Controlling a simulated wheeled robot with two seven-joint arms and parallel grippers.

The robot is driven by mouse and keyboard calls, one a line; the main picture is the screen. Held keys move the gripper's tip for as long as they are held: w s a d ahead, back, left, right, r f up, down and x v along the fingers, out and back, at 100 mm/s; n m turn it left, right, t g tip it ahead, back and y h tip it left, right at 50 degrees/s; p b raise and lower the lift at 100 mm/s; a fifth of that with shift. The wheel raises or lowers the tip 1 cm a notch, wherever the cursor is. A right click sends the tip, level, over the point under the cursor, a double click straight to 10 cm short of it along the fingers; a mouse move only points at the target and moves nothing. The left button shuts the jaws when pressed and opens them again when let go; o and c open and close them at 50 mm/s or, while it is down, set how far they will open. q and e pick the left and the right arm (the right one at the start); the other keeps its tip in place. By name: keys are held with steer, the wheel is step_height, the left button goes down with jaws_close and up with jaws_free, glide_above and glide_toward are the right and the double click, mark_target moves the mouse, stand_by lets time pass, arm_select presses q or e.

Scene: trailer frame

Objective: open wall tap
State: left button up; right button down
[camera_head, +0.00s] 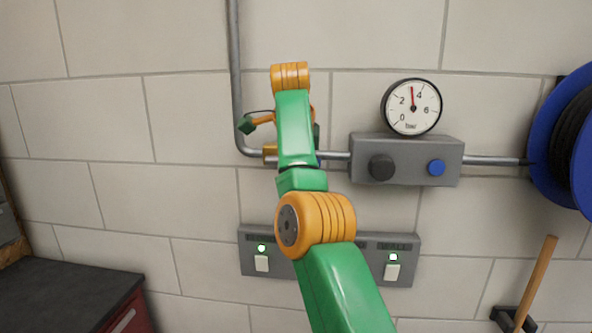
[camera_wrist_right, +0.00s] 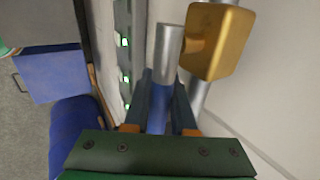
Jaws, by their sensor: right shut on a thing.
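The wall tap has a brass body (camera_wrist_right: 217,42), large at the top of the right wrist view, with a grey metal cylinder beside it. A blue lever (camera_wrist_right: 157,120) runs down from this cylinder, between the dark fingers of my right gripper (camera_wrist_right: 161,100). The gripper is shut on the lever. In the head view, my green and orange right arm covers most of the tap. Only a brass edge (camera_head: 270,153) shows left of the arm, on the grey pipe. The fingers are hidden there. My left gripper is in neither view.
The pipe (camera_head: 237,70) bends along the tiled wall to a grey box (camera_head: 406,160) with two knobs. A gauge (camera_head: 411,107) sits above it. A switch panel (camera_head: 262,250) with green lights is below. A blue hose reel (camera_head: 568,140) hangs right; a dark-topped cabinet (camera_head: 65,290) stands lower left.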

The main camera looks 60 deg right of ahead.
stand_by(0.4)
steer(key=c, duration=0.7)
jaws_free()
steer(key=shift+r, duration=0.1)
steer(key=shift+c, duration=0.2)
